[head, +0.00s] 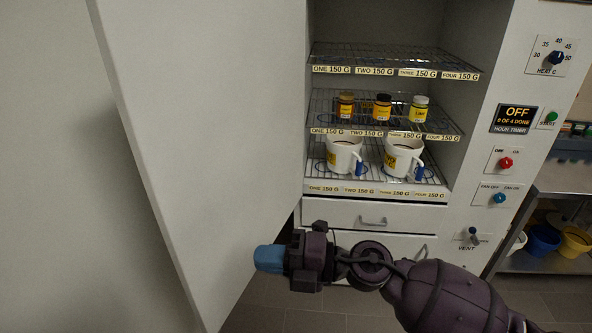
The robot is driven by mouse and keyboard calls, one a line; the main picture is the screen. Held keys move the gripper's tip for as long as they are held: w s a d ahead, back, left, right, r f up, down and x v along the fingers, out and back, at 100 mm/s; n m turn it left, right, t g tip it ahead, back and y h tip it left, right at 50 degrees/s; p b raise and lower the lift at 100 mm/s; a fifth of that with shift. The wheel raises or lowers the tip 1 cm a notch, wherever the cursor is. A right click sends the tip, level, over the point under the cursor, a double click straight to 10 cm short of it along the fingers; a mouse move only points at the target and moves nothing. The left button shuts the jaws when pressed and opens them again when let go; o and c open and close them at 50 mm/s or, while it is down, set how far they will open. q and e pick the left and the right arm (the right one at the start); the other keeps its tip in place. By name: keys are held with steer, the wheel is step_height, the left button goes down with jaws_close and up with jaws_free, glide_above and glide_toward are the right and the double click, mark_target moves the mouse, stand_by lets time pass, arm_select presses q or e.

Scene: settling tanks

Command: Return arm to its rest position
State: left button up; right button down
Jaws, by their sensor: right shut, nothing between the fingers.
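My right arm comes in from the lower right, dark purple. Its gripper (270,258) has blue fingertips, points left and is shut with nothing in it. It is in front of the lower cabinet, by the inner side of the open white door (190,130). I cannot tell whether the fingertips touch the door. My left gripper is not in view.
The open cabinet has wire shelves. The top shelf (390,58) is empty; the middle holds small jars (382,107). The lowest holds two white jugs (344,154) (403,157). Drawers (345,214) are below, a control panel (515,118) right. A steel bench (565,176) stands far right.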

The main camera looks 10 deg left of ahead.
steer(key=w+d+r+m+t+y, duration=0.1)
steer(key=w+d+r+m+t, duration=0.4)
steer(key=w+r+m+t, duration=0.4)
steer(key=w+d+f+m+t+h, duration=0.3)
steer(key=d+f+m+t+h, duration=0.7)
steer(key=d+m, duration=0.4)
steer(key=s+d+f+m+g+h, duration=0.2)
steer(key=s+d+f+m+h, duration=0.15)
steer(key=d+f+m, duration=0.35)
steer(key=s+d+f+m+g+h, duration=0.25)
steer(key=s+d+f, duration=0.25)
steer(key=f, duration=0.4)
steer(key=s+d+f+m+g+h, duration=0.1)
steer(key=s+d+f, duration=0.2)
steer(key=s+f, duration=0.2)
steer(key=s+d+f+m+g+h, duration=0.1)
steer(key=s+d+f+m+h, duration=0.1)
steer(key=s+f, duration=0.3)
steer(key=s+d, duration=0.1)
steer(key=s, duration=0.3)
steer(key=shift+s+d+f, duration=0.25)
steer(key=shift+s+d, duration=0.05)
steer(key=shift+s, duration=0.05)
